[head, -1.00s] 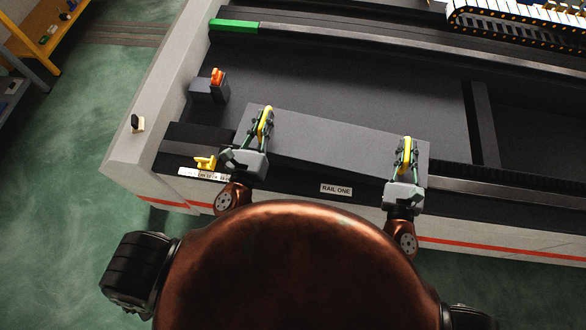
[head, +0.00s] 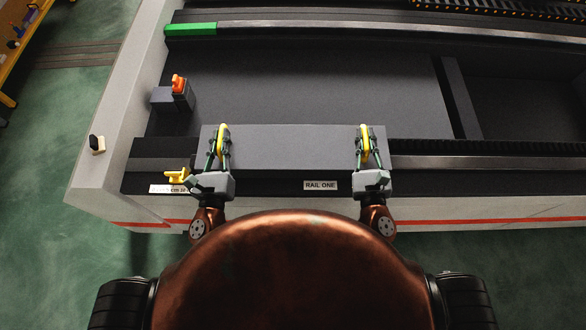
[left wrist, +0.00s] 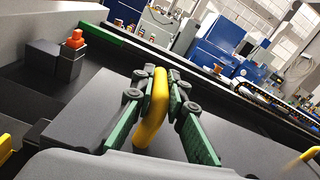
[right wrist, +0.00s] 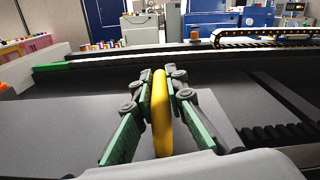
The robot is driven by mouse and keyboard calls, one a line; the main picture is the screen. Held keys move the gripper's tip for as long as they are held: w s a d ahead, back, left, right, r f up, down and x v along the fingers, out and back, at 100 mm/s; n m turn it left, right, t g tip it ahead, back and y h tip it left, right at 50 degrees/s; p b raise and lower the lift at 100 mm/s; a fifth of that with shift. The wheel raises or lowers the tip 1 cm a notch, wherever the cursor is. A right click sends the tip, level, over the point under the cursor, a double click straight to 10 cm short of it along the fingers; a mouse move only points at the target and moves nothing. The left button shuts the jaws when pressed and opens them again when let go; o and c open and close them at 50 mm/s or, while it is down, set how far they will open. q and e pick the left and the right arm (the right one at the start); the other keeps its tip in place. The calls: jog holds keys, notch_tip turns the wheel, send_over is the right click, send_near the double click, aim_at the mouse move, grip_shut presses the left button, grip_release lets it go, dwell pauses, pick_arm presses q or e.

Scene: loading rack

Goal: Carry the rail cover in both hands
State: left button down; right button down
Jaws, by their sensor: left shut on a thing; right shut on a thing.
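The rail cover (head: 292,150) is a long grey plate with a yellow handle near each end. In the head view it lies level above the near rail, behind the RAIL ONE label. My left gripper (head: 221,140) is shut on the left yellow handle, which also shows in the left wrist view (left wrist: 152,112). My right gripper (head: 364,142) is shut on the right yellow handle, seen in the right wrist view (right wrist: 161,115). I cannot tell whether the cover touches the rail. The rail under it is hidden.
A dark block with an orange piece (head: 178,86) stands behind the cover's left end. A yellow latch (head: 178,175) sits close to my left gripper. A green-ended bar (head: 190,29) runs along the back. The dark bed (head: 320,85) behind the cover is clear.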

pick_arm(q)
jog(key=shift+r, duration=0.25)
pick_arm(e)
jog(key=shift+a+r, duration=0.15)
pick_arm(q)
jog(key=shift+f, duration=0.2)
